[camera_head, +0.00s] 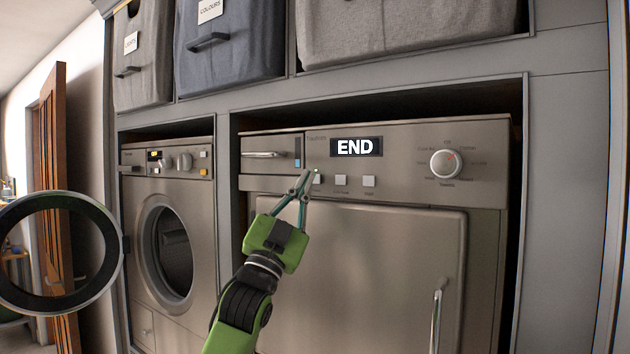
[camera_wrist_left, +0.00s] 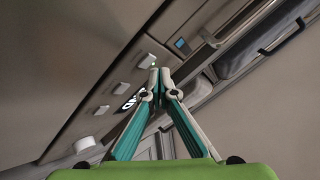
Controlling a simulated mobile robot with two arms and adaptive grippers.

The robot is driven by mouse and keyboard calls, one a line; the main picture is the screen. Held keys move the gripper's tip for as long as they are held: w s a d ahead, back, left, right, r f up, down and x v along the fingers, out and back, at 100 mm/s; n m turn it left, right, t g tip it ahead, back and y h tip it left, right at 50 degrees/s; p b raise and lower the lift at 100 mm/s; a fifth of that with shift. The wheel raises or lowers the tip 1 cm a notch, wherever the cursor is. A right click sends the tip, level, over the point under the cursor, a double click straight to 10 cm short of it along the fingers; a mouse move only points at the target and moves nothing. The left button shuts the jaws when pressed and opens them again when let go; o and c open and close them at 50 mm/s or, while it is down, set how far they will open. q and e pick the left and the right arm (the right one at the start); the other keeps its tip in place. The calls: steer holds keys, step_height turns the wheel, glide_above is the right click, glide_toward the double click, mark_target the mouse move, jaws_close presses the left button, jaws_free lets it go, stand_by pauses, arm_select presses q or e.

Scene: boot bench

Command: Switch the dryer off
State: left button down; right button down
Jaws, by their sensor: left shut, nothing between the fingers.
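The dryer (camera_head: 400,250) is the large metallic machine in the head view, with its door shut. Its display (camera_head: 356,147) reads END. Below the display is a row of square buttons; the leftmost button (camera_head: 317,178) shows a small green light, which also glows in the left wrist view (camera_wrist_left: 153,65). A round dial (camera_head: 445,163) is at the right of the panel. My left gripper (camera_head: 306,174) is shut and empty, its fingertips at the leftmost button. In the wrist view the fingertips (camera_wrist_left: 160,72) are right beside the lit button; I cannot tell whether they touch it. My right gripper is not in view.
A washing machine (camera_head: 170,225) with a round door stands to the left. Fabric bins (camera_head: 230,50) sit on the shelf above. A dark ring (camera_head: 100,215) shows at the left edge, before a wooden door (camera_head: 52,150). A vertical door handle (camera_head: 436,320) sticks out at lower right.

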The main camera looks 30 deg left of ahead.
arm_select(q)
steer(key=shift+w, duration=0.1)
stand_by(0.6)
steer(key=shift+w, duration=0.35)
steer(key=shift+w, duration=0.15)
stand_by(0.4)
steer(key=shift+s, duration=0.65)
steer(key=shift+s, duration=0.1)
steer(key=s, duration=0.5)
steer(key=shift+s+a+b, duration=0.25)
steer(key=shift+s+b, duration=0.15)
steer(key=shift+w, duration=0.1)
